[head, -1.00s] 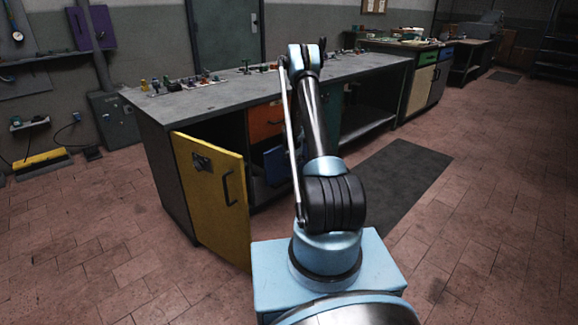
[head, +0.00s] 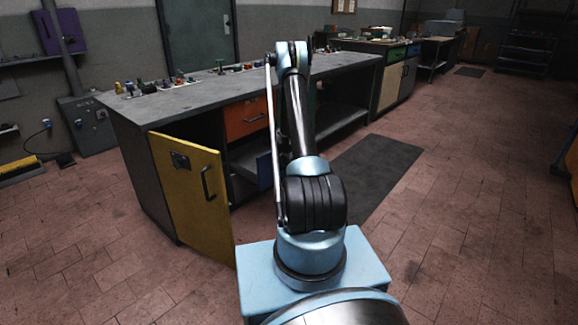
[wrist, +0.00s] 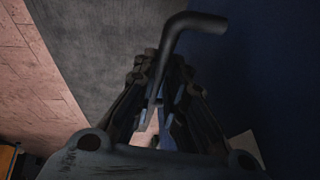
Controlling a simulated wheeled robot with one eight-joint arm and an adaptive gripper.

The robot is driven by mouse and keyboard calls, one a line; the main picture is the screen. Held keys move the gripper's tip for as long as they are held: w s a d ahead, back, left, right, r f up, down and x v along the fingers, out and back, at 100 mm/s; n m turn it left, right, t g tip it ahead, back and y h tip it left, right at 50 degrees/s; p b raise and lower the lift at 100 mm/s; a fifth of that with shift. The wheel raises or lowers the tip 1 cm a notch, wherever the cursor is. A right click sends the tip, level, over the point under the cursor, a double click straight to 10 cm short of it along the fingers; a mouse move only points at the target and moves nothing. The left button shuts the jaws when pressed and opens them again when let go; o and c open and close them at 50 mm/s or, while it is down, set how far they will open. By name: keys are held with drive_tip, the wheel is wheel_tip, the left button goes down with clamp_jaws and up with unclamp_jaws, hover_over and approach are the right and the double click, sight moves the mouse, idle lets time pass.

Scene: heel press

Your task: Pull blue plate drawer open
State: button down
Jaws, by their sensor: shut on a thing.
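The blue drawer front (head: 264,171) shows in the head view as a narrow panel below the orange drawer, partly hidden by my arm. It stands out from the bench, and a grey inside surface shows to its left. In the wrist view the dark blue front (wrist: 275,75) fills the right side. Its dark bent handle (wrist: 198,22) runs from the front down to my fingers. My gripper (wrist: 165,75) is shut on this handle; the exact contact is dark and partly hidden. In the head view my gripper is hidden behind my arm.
A yellow door (head: 192,192) stands open to the left of my arm. An orange drawer (head: 246,118) is shut above the blue one. Small items line the bench top (head: 170,102). A dark mat (head: 375,175) lies to the right; the floor beyond is clear.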

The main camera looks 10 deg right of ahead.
drive_tip(key=shift+a, duration=0.15)
drive_tip(key=c, duration=1.6)
unclamp_jaws()
drive_tip(key=shift+c, duration=0.2)
drive_tip(key=shift+s+a+r, duration=0.1)
drive_tip(key=shift+r, duration=0.05)
drive_tip(key=v, duration=1.1)
drive_tip(key=shift+r, duration=0.25)
drive_tip(key=shift+s+a+r, duration=0.1)
drive_tip(key=shift+s, duration=0.1)
